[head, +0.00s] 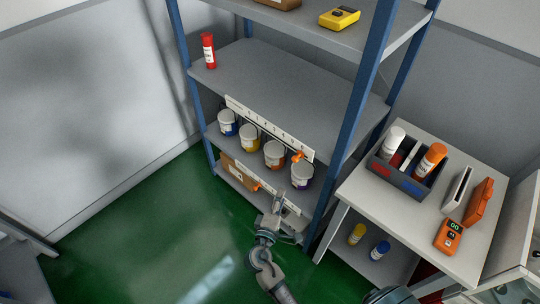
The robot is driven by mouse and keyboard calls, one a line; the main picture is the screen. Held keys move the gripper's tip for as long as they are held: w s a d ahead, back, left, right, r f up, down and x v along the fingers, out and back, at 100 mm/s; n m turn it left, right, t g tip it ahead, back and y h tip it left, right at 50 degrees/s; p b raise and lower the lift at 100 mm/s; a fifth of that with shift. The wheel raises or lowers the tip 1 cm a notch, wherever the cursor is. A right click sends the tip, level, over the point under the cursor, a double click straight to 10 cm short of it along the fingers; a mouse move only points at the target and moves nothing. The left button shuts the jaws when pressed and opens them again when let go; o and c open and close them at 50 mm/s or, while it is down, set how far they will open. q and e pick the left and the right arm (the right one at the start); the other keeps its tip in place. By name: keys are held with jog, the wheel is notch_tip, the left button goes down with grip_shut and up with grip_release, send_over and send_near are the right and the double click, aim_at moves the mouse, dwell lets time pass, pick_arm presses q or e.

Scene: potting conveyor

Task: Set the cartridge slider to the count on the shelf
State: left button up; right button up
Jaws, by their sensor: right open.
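A white numbered strip (262,124) runs along the front edge of the middle shelf, its digits too small to read surely. Its orange slider (298,157) sits near the right end. One red cartridge (208,50) stands upright at the left of that shelf. A second strip (226,163) with an orange slider (257,186) is on the shelf edge below, partly hidden by my right gripper. My right gripper (279,202) is open and seems empty, in front of the lower strip and below the upper slider. My left gripper is not in view.
Several tubs (249,138) with coloured labels stand under the middle shelf. A blue rack post (350,120) rises right of the strips. A side table (356,202) holds a grey bin (400,185) with bottles and an orange device (448,236). Green floor in front is clear.

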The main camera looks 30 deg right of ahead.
aim_at(294, 161)
jog(key=x, duration=0.5)
jog(key=r+x, duration=0.1)
jog(key=x, duration=1)
jog(key=shift+w+d+r, duration=0.1)
jog(key=shift+d+r, duration=0.05)
jog(key=shift+r, duration=0.05)
jog(key=shift+w+d, duration=0.1)
jog(key=shift+d, duration=0.2)
jog(key=shift+f, duration=0.1)
grip_shut()
